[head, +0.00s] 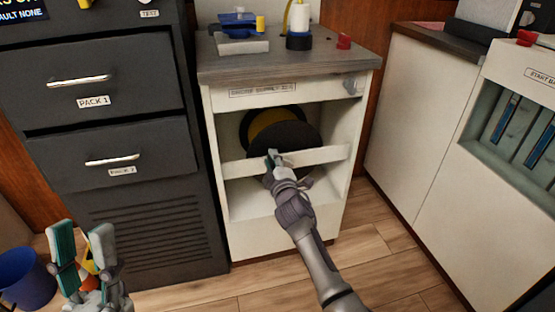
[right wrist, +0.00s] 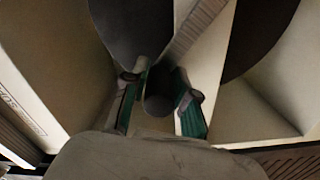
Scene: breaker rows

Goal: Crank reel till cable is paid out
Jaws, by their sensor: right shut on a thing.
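The cable reel (head: 284,132), with dark round discs and a yellow inner part, sits inside the open cream cabinet (head: 216,112). My right gripper (head: 272,158) is at the reel's lower front edge, by the cabinet's cross bar (head: 325,155). In the right wrist view, my right gripper (right wrist: 158,108) is shut on a dark round crank knob (right wrist: 158,104) between its teal pads. The dark reel discs (right wrist: 130,25) show behind it. How much cable is on the reel cannot be told. My left gripper (head: 82,245) is open and empty at the lower left.
Blue, white and yellow items (head: 240,28) and a small red block (head: 344,41) stand on the cabinet top. A dark drawer unit (head: 108,133) is at left. A blue bucket (head: 24,278) stands on the floor. A white unit with blue-panelled slots (head: 510,150) is at right.

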